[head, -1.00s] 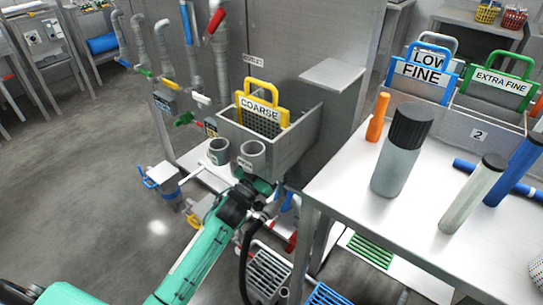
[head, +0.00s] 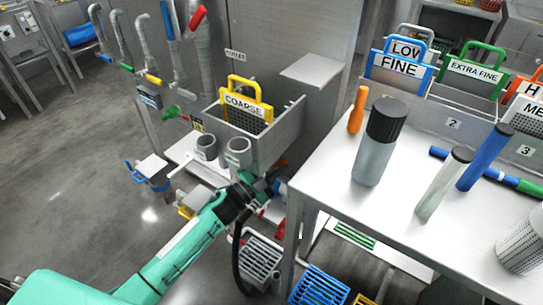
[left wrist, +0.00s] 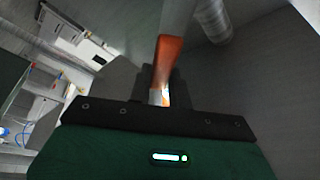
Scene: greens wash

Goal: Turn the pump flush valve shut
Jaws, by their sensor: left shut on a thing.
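My left gripper (head: 270,183) is low beside the grey tank (head: 284,136), near the left end of the steel table. It is shut on an orange handle (left wrist: 168,55), which stands between the dark fingers in the left wrist view. A grey pipe runs just beyond the handle. A small orange-red part shows by the gripper in the head view. I see no label on the handle, so I cannot tell by name which valve it is. The gripper and the tank hide most of the valve body. My right gripper is not in view.
A yellow COARSE screen (head: 247,104) sits in the tank. Open floor lies at the left.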

